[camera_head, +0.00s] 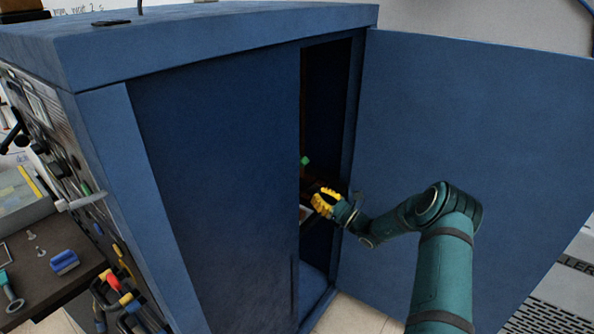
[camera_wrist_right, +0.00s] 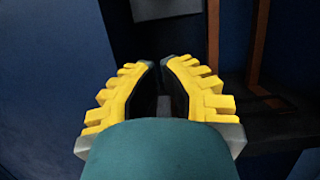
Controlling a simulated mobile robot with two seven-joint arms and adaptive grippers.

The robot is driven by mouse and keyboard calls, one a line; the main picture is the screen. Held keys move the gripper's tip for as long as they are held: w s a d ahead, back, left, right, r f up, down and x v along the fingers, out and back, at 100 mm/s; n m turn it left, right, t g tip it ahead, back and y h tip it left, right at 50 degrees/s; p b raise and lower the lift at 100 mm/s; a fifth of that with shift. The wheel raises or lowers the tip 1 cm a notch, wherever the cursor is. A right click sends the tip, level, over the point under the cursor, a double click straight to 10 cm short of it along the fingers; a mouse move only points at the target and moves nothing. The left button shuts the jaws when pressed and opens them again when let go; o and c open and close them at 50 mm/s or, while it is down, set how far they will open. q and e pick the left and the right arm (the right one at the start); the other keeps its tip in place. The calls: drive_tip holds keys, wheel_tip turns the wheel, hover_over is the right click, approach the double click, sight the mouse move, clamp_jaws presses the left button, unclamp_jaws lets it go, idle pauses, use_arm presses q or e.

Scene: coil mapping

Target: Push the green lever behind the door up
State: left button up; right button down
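The green lever (camera_head: 305,160) shows as a small bright green piece in the dark opening of the blue cabinet, beside the edge of the closed left door. Most of it is hidden by that door. My right gripper (camera_head: 325,202), with yellow fingers, is at the opening, below and slightly right of the green piece and apart from it. In the right wrist view my right gripper (camera_wrist_right: 159,68) has its fingertips close together with nothing between them. The lever cannot be made out there. My left gripper is not in view.
The left cabinet door (camera_head: 215,180) is closed. The right door (camera_head: 470,150) stands wide open, behind my right arm. Inside is a dark shelf area with brownish uprights (camera_wrist_right: 260,45). A workbench with tools (camera_head: 50,265) stands at the left.

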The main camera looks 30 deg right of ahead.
drive_tip(key=shift+s, duration=0.1)
drive_tip(key=shift+a, duration=0.1)
drive_tip(key=b+x, duration=0.1)
drive_tip(key=x, duration=0.9)
drive_tip(key=s+r, duration=0.1)
drive_tip(key=s+d+r, duration=0.1)
drive_tip(key=r, duration=0.1)
drive_tip(key=shift+r, duration=0.15)
